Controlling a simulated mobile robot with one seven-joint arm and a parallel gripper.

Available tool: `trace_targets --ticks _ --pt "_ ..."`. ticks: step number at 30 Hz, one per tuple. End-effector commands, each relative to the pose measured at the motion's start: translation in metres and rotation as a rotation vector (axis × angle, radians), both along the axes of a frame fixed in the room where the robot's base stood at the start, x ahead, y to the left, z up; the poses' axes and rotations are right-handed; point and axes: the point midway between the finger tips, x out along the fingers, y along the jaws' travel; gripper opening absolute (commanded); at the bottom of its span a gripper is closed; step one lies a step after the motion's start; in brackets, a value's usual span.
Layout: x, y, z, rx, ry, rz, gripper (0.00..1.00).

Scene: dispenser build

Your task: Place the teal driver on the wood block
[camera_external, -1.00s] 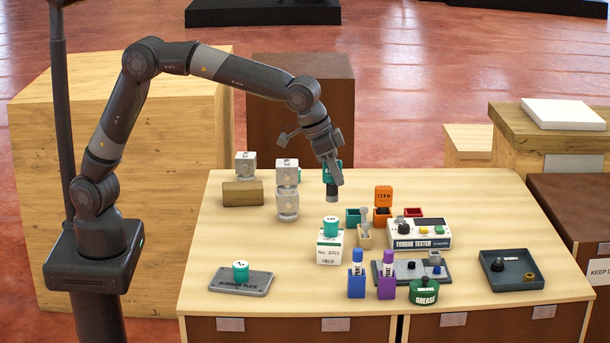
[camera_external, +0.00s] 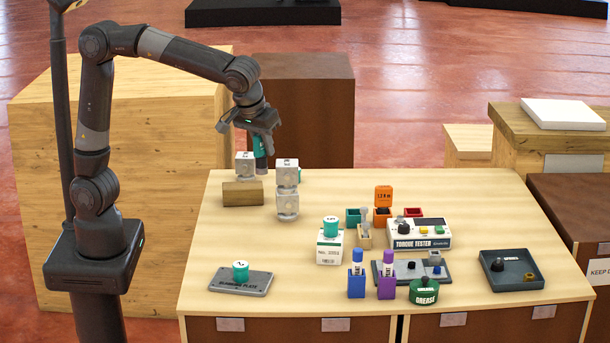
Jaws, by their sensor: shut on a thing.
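My gripper (camera_external: 264,146) is shut on the teal driver (camera_external: 258,145), which hangs upright with its dark lower end pointing down. The jaws partly hide it. The driver is above the right end of the wood block (camera_external: 242,195), just right of a silver cube (camera_external: 245,167) that sits on the block. I cannot tell whether the driver's lower end touches the block or is a little above or behind it.
A teal-topped white box (camera_external: 330,248), a grey plate (camera_external: 240,283) and the torque tester (camera_external: 420,240) stand nearer the front. The table's back right is clear.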

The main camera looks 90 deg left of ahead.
Motion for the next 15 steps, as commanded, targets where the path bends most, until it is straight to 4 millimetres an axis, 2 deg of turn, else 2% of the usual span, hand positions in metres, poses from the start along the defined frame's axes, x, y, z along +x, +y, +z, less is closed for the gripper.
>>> trace_targets --ticks 3,9,15 --pt "-0.037 0.019 0.007 -0.002 -0.001 0.203 0.0" --pt "-0.086 0.042 0.013 -0.005 0.0 0.492 0.0" --pt "-0.107 0.054 0.013 -0.005 0.001 0.621 0.0"
